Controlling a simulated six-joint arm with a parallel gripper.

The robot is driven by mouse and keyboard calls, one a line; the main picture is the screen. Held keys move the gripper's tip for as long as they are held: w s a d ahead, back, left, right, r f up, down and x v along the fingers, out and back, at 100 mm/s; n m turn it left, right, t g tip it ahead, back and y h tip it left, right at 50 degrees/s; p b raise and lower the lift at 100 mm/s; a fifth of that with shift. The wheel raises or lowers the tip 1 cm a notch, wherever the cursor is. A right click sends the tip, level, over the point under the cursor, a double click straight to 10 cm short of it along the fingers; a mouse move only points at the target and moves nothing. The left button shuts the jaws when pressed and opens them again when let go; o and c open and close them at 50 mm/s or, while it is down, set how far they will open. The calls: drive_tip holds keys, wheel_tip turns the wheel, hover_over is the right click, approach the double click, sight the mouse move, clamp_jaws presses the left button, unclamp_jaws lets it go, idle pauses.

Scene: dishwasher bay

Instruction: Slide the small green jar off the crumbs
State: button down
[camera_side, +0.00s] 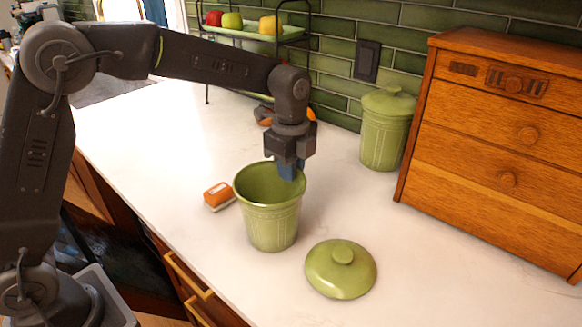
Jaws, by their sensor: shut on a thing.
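An open green jar (271,221) stands upright on the white counter, without its lid. My gripper (288,171) points down at the far right part of its rim. A blue fingertip shows inside the mouth; the other finger is hidden. The gripper is shut, apparently on the jar's rim. A round green lid (341,268) lies on the counter in front and to the right of the jar. A second green jar (385,128), with its lid on, stands at the back by the tiled wall. I cannot make out any crumbs.
An orange and white block (219,196) lies left of the open jar. A wooden drawer chest (500,145) stands at right. A rack with a green tray of fruit (250,33) is at the back. Orange items lie partly behind my gripper. The counter at left is clear.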

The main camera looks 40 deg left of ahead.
drive_tip(key=shift+w, duration=0.1)
drive_tip(key=w, duration=1.3)
drive_tip(key=shift+w, duration=0.15)
idle(0.4)
drive_tip(key=c, duration=1.1)
unclamp_jaws()
drive_tip(key=shift+o, duration=0.2)
drive_tip(key=shift+r, duration=0.1)
